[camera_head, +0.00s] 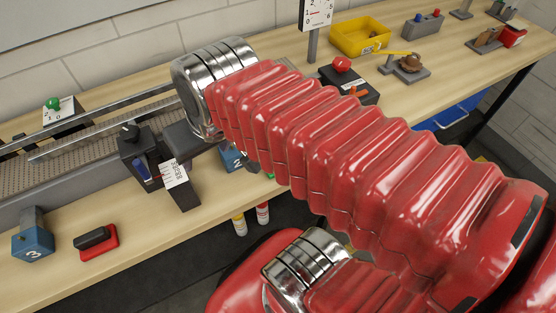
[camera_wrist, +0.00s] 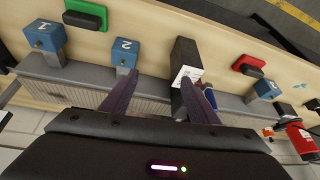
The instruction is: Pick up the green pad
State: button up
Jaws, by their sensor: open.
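The green pad (camera_wrist: 86,14) lies at the top left of the wrist view, with a dark block-like handle on its green base. It lies flat on the wooden bench. In the head view only a small green bit (camera_head: 269,177) shows below my red arm, probably the same pad. My gripper (camera_wrist: 159,80) is open and empty in the wrist view, its two dark fingers pointing toward the bench. The pad is above and left of the fingers, well apart from them. In the head view my arm hides the gripper.
Blue blocks marked 1 (camera_wrist: 45,38), 2 (camera_wrist: 124,53) and 3 (camera_wrist: 267,89) stand along the conveyor. A dark post with a white label (camera_wrist: 185,62) stands close to the right finger. A red pad (camera_head: 98,241) lies near block 3. A yellow bin (camera_head: 360,36) stands farther back.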

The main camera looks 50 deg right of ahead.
jog(key=o, duration=0.3)
jog(key=d+f+m+g+y, duration=0.1)
jog(key=d+f+m+g, duration=0.1)
jog(key=d+m, duration=0.8)
jog(key=shift+d+g, duration=0.55)
jog(key=shift+g, duration=0.05)
jog(key=s+d+f+m+y, duration=0.1)
jog(key=s+d+m+y, duration=0.2)
jog(key=d+m, duration=0.6)
jog(key=shift+s+d+f+m+y, duration=0.35)
jog(key=shift+s+d, duration=0.3)
jog(key=shift+d, duration=0.5)
jog(key=shift+g, duration=0.3)
jog(key=shift+x, duration=4.3)
jog(key=shift+x, duration=2.6)
jog(key=shift+w+d, duration=0.1)
jog(key=shift+w, duration=0.05)
